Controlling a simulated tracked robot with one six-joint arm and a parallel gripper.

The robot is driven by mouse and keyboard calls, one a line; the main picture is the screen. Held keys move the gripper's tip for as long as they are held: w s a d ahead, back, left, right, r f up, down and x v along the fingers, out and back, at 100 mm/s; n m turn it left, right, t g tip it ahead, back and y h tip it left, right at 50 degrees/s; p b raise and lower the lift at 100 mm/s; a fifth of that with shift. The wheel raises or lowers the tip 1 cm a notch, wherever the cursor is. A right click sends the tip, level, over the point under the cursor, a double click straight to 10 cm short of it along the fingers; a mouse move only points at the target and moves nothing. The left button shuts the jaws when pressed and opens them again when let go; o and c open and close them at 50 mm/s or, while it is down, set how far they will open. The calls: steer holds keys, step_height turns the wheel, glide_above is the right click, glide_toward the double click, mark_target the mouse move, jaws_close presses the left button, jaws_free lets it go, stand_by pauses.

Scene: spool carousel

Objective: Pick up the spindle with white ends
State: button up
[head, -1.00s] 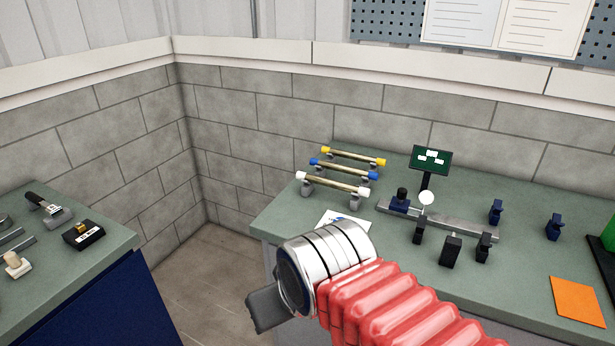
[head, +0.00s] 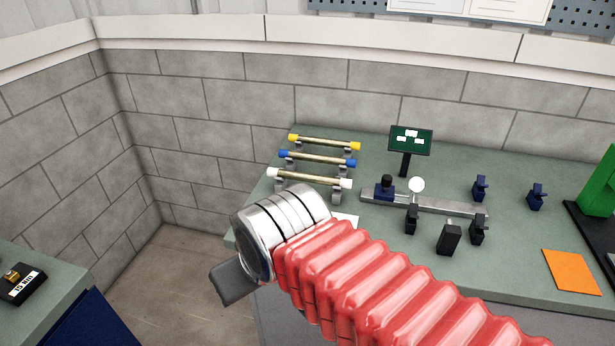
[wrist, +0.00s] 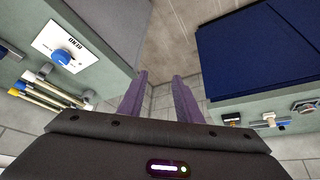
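The spindle with white ends (head: 311,179) rests level on its supports near the left end of the green bench. It is the nearest of three parallel spindles and looks unheld. In the wrist view the spindle group lies at the left edge, with the white-ended one (wrist: 56,92) nearest the card. In the head view my wrist and red sleeve hide most of the gripper.
Behind it are a blue-ended spindle (head: 317,159) and a yellow-ended spindle (head: 324,142). A grey rail (head: 440,205) with dark clamps and a green sign (head: 410,141) stand to the right. A second bench (head: 55,275) is left, across a floor gap.

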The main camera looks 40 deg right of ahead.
steer(key=shift+o, duration=0.2)
steer(key=shift+o, duration=1.3)
steer(key=shift+w+d+r, duration=0.1)
steer(key=shift+w+r, duration=0.1)
steer(key=w+d+r+m+g, duration=0.1)
steer(key=w+d+r+m, duration=0.2)
steer(key=w+d+m, duration=0.35)
steer(key=w+d+r+m, duration=0.2)
steer(key=w+d+m, duration=0.4)
steer(key=d+m, duration=0.2)
steer(key=w+d+f+m, duration=0.1)
steer(key=d+m, duration=0.5)
steer(key=d, duration=0.6)
steer(key=w+d+f+m+y, duration=0.1)
steer(key=w+d+m, duration=0.3)
steer(key=d+m, duration=0.3)
steer(key=d, duration=0.5)
steer(key=shift+d+f, duration=0.15)
steer(key=shift+f, duration=0.15)
steer(key=shift+w+f+m, duration=0.1)
steer(key=shift+f+m, duration=0.05)
steer(key=shift+m, duration=0.1)
